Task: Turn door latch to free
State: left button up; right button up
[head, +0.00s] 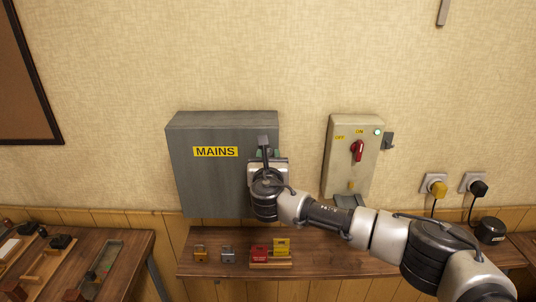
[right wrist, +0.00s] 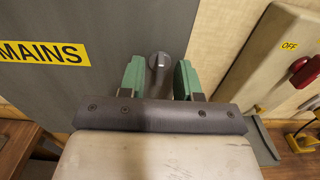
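A grey cabinet (head: 222,180) with a yellow MAINS label hangs on the wall. Its grey door latch (head: 263,141) is at the door's right side, with the lever pointing roughly up and down. My right gripper (head: 267,154) is at the latch. In the right wrist view, the latch (right wrist: 159,63) stands between the two green finger pads of the right gripper (right wrist: 160,80). The fingers look open around it, with narrow gaps on both sides. Firm contact is not visible. The lower part of the latch is hidden behind the gripper body. My left gripper is out of view.
A beige switch box (head: 340,170) with a red handle (head: 357,151) and a lit green lamp is right of the cabinet. Several padlocks, including a red one (head: 259,254), are on the wooden bench (head: 340,262) below. Two plugged sockets are further right.

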jog(key=shift+w, duration=0.1)
grip_shut()
dwell(0.3)
jog(key=shift+d+f+m+b, duration=0.1)
jog(key=shift+m+b, duration=3.2)
jog(key=shift+m, duration=1.2)
jog(key=shift+f+m+b, duration=0.1)
jog(key=shift+m+b, duration=3.2)
jog(key=shift+m, duration=1.2)
